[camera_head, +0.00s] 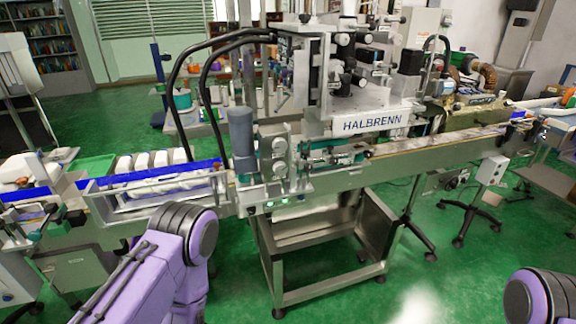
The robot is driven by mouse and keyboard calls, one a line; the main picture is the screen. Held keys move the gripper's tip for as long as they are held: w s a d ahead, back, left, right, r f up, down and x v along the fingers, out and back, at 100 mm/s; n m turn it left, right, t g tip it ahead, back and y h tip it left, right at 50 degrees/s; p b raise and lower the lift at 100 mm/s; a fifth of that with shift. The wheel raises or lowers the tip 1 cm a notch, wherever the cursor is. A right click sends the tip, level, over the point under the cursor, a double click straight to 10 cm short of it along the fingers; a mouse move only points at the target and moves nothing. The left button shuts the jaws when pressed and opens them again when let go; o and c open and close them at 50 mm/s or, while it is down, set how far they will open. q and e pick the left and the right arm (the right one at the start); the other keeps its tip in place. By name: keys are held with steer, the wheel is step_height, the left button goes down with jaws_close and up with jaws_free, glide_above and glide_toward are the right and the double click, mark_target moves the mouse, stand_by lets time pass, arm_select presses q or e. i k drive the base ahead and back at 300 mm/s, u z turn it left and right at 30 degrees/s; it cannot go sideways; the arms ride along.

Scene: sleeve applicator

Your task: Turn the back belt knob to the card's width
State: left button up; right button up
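The sleeve applicator (345,80) marked HALBRENN stands across the middle of the view, with a conveyor (440,146) running through it to both sides. Small round knobs or buttons (279,169) show on its front left face. I cannot tell which part is the back belt knob, and no card can be made out. My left arm (180,262), purple with a dark joint, comes up at the lower left in front of the conveyor; its gripper is not visible. Only a purple and dark joint of my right arm (541,298) shows at the lower right corner; its gripper is out of view.
A left conveyor section (160,178) with blue rails carries white items. A grey control box (492,170) on a wheeled stand is at the right. The machine's steel frame (330,250) stands on castors. Green floor (460,270) is open in front on the right.

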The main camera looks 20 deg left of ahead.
mark_target(279, 145)
steer(key=z, duration=0.5)
steer(key=k, duration=0.65)
steer(key=z, duration=0.85)
steer(key=i, duration=0.85)
steer(key=u, duration=0.75)
steer(key=i, duration=0.65)
steer(key=u, duration=0.7)
